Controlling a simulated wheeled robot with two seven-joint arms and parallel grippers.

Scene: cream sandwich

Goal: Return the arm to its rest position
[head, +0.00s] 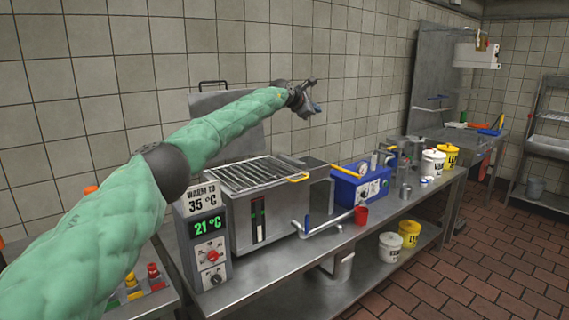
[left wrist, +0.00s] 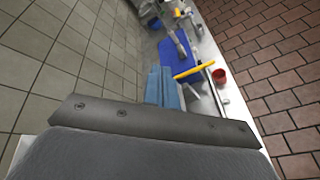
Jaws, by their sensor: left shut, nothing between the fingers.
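My left arm, in a green quilted sleeve, reaches in from the left in the head view and stretches over the counter. My left gripper (head: 312,108) is at its end, high in front of the tiled wall, above and behind the steel machine with the wire rack. It is shut and empty, and touches nothing that I can see. My right gripper is not in view.
The steel machine (head: 262,222) with a rack and yellow handle stands below my arm, beside a temperature display (head: 208,226) reading 21 °C. A blue box (head: 350,190), a red cup (head: 361,216) and white and yellow buckets (head: 433,163) stand further right. Air above the counter is clear.

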